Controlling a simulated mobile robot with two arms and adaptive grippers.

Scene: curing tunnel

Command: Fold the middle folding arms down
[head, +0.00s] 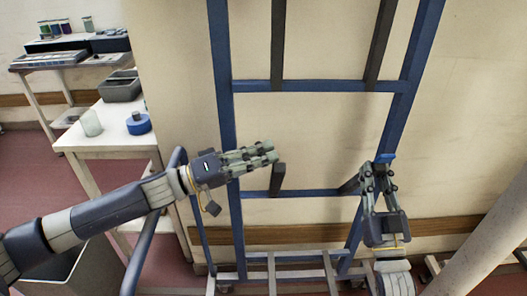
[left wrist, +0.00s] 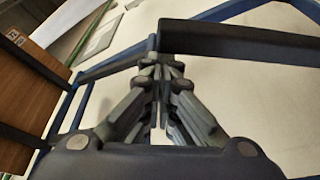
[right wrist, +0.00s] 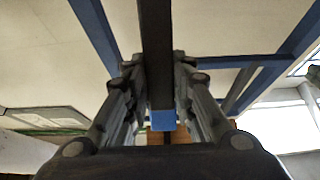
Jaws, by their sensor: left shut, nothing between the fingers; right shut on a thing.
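The blue rack (head: 226,120) stands upright against the wall. A dark middle folding arm (head: 279,178) rises as a short stub at the rack's middle crossbar (head: 310,192). My left gripper (head: 270,152) is shut and empty just above it; a dark bar (left wrist: 235,42) passes close beyond the fingers in the left wrist view. The other middle folding arm (head: 348,187) is on the right, partly hidden by my right gripper (head: 378,165). That gripper is shut on this dark arm (right wrist: 156,45), which runs between the fingers and has a blue end (right wrist: 163,120).
Two dark upper arms (head: 278,40) (head: 378,45) stand above the upper crossbar (head: 315,86). A white table (head: 110,130) with a grey bin (head: 121,88) and a blue roll (head: 138,123) is at left. A pale sloping post (head: 485,235) is at lower right.

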